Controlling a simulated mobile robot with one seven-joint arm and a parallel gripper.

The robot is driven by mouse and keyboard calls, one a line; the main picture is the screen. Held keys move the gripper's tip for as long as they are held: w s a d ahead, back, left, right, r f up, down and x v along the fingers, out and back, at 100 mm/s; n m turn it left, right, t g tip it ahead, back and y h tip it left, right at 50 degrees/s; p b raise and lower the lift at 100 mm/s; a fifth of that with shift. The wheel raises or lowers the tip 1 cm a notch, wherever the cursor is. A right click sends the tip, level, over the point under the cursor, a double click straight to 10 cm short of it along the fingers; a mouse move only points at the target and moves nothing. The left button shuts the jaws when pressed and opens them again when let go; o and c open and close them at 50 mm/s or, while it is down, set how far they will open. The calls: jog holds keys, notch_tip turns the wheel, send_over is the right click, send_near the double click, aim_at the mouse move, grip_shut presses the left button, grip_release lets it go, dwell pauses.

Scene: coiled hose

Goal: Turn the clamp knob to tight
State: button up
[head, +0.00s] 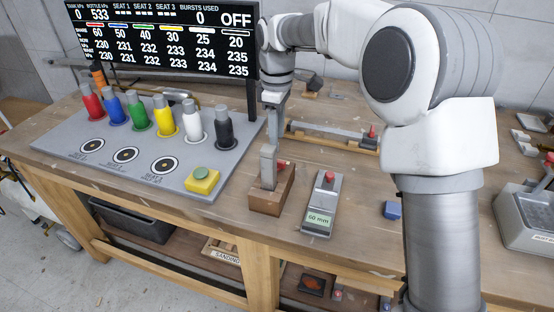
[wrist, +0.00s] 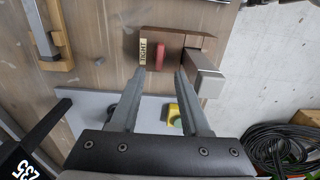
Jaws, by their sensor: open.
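The clamp is a brown wooden block (head: 270,199) with a grey metal upright, standing near the front edge of the bench. Its red knob (head: 281,165) is partly hidden behind the metal in the head view. In the wrist view the red knob (wrist: 159,56) lies beside a pale label (wrist: 143,51) reading TIGHT, and the clamp's metal part (wrist: 206,72) is to its right. My gripper (wrist: 160,73) is open, its fingertips just short of the knob and to either side of it. Nothing is between the fingers. I cannot tell whether either finger touches the clamp.
A grey board (head: 165,178) with several coloured bottles and a yellow button box (head: 202,181) lies left of the clamp. A 60 mm metal block (head: 322,206) with a red knob stands right of it. The display (head: 160,38) rises behind, reading OFF.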

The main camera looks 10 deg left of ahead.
notch_tip(320, 180, down, 8)
jog(key=shift+r+b, duration=0.25)
jog(key=shift+b, duration=0.25)
grip_shut()
